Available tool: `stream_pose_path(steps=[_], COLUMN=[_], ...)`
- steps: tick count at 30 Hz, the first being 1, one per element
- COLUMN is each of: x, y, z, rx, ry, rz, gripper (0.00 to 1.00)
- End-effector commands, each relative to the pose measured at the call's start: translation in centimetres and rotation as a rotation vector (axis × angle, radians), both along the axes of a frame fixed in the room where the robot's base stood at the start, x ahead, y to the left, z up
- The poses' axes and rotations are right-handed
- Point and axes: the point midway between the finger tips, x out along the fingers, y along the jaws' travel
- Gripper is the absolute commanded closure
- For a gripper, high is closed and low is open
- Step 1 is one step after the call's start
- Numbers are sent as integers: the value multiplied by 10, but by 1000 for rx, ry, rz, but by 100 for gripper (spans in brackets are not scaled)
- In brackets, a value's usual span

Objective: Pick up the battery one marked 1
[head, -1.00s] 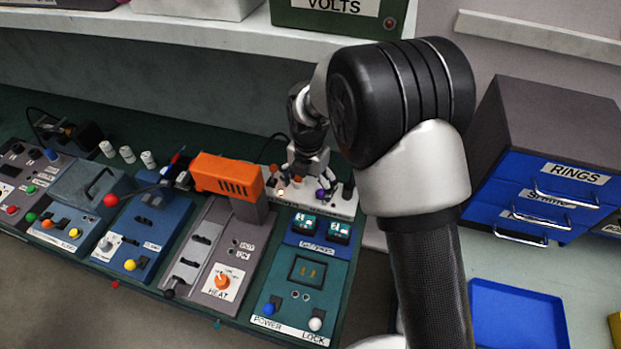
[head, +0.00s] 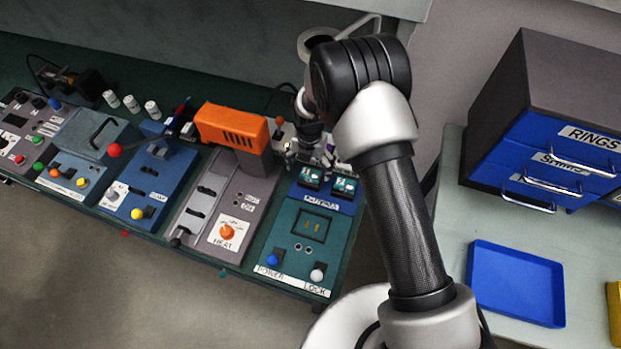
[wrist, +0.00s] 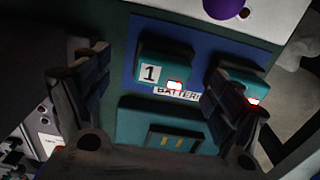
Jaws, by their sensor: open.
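The battery marked 1 (wrist: 165,61) is a teal block with a white label, set in a blue panel section (wrist: 211,52) above the word "BATTERIES". It shows in the head view as the left one of two teal blocks (head: 310,177). My gripper (wrist: 155,66) is open, with one dark finger on each side of battery 1 in the wrist view; no contact shows. The second battery (wrist: 246,84) is partly hidden behind the right finger. In the head view it is the right block (head: 344,187). My gripper (head: 311,151) is just behind the batteries there, partly hidden by my arm.
The orange heat unit (head: 232,127) stands left of the batteries. A teal panel with power and lock knobs (head: 303,245) lies in front. A purple knob (wrist: 224,7) is close behind the batteries. A blue tray (head: 515,283) and a drawer cabinet (head: 545,125) are on the right.

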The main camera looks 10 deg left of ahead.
Motion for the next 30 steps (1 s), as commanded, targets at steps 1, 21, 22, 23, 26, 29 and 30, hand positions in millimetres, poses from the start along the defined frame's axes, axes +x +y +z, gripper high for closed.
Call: stream_pose_path(steps=[1,21,22,23,26,29,30], x=[0,-6,-6,-6,-6,-6,-6], y=[0,-4,-4,-4,-4,-4,-4], z=[-2,-52,-52,-52,-52,-52,-52], rx=[0,0,0,0,0,0,0], ry=[0,0,0,0,0,0,0], rz=[0,-1,-1,-1,-1,-1,-1], gripper=[13,16,18,20,27,33,36])
